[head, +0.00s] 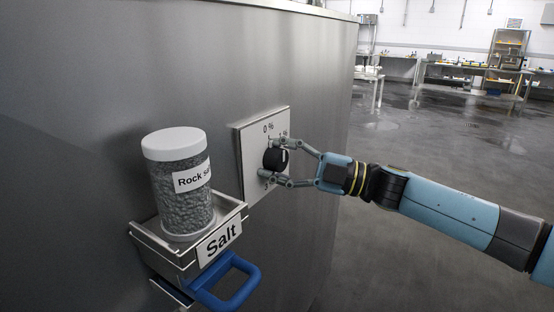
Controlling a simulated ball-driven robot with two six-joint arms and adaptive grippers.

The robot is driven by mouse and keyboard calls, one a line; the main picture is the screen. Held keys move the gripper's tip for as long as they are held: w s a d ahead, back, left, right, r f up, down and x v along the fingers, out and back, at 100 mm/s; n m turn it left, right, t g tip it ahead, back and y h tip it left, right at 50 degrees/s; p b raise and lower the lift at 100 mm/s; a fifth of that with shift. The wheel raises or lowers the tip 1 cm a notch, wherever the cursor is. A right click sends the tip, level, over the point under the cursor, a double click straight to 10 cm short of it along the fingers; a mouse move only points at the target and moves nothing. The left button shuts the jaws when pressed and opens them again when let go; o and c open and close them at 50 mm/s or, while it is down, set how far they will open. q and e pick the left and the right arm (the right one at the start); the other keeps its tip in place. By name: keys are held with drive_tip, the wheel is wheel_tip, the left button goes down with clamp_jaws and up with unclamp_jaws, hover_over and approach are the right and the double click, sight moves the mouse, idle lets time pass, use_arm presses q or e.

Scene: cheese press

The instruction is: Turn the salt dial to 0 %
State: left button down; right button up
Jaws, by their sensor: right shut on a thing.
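The salt dial is a black round knob (274,159) on a pale square plate (250,180) fixed to the grey metal wall. The plate carries a "0 %" mark above the knob and another "%" mark at its upper right, partly hidden by a finger. My right gripper (281,160) reaches in from the right and is shut on the knob, one finger above and one below. A light pointer mark shows on the knob's right side; its exact setting is hard to read. My left gripper is not in view.
A jar labelled "Rock salt" (180,195) stands in a metal holder marked "Salt" (218,242), left of the plate. A blue handle (235,290) sticks out below it. The floor (440,150) to the right is open, with benches far behind.

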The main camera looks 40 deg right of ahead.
drive_tip(key=shift+f+n, duration=0.1)
drive_tip(key=shift+n, duration=0.2)
drive_tip(key=o, duration=1.2)
drive_tip(key=shift+s, duration=0.1)
drive_tip(key=v, duration=1.2)
